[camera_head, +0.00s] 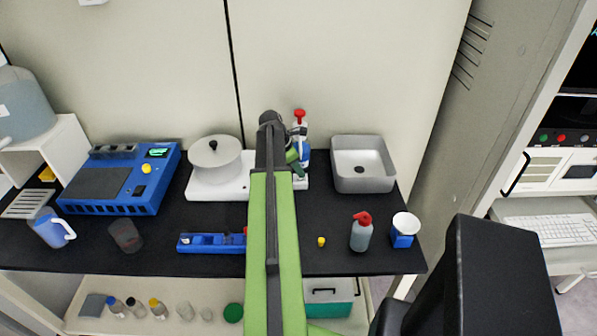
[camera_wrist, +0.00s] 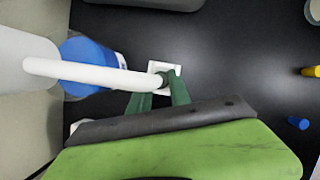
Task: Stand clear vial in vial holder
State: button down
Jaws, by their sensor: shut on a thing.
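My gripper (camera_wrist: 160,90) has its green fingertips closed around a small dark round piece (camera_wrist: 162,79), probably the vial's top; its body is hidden. A small white square piece (camera_wrist: 168,66) shows directly beyond the fingertips; I cannot tell if the held piece touches it. In the head view my gripper (camera_head: 297,163) is beside a blue and white device (camera_head: 303,148) with a red top. A long blue holder (camera_head: 208,243) lies at the bench front, partly hidden by my arm. The clear vial cannot be made out.
The device's white lever (camera_wrist: 95,75) passes close to my fingers. A grey basin (camera_head: 362,165) stands to the right, a white round-lidded unit (camera_head: 215,160) to the left. A red-capped bottle (camera_head: 361,233), a yellow cap (camera_head: 321,241) and a blue cup stand (camera_head: 403,231) are at front right.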

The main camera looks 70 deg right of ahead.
jog(key=shift+f, duration=0.1)
jog(key=shift+f, duration=0.25)
jog(key=c, duration=1.2)
grip_release()
jog(key=shift+r, duration=0.15)
jog(key=shift+r+p, duration=0.35)
jog(key=p+v, duration=1)
jog(key=v, duration=0.1)
jog(key=shift+w+r+p, duration=0.2)
jog(key=shift+p, duration=0.1)
